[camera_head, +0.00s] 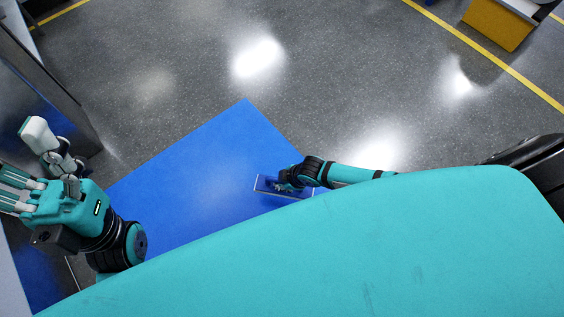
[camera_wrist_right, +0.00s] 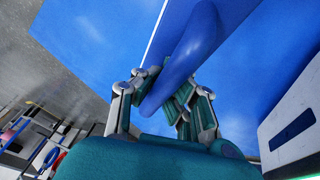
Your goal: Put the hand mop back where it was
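The hand mop (camera_head: 264,184) is a blue flat plate with a pale edge and a blue handle. In the head view it is over the front right part of a blue surface (camera_head: 190,180). My right gripper (camera_head: 285,184) is at it. In the right wrist view, the fingers of my right gripper (camera_wrist_right: 160,97) are closed around the blue handle (camera_wrist_right: 192,48). Whether the plate touches the surface cannot be told. My left gripper (camera_head: 14,190) is at the far left, empty, with its fingers apart and pointing left; its tips are near the picture edge.
Most of the blue surface is clear. The grey floor (camera_head: 330,70) beyond is open, with a yellow box (camera_head: 497,25) at the far right.

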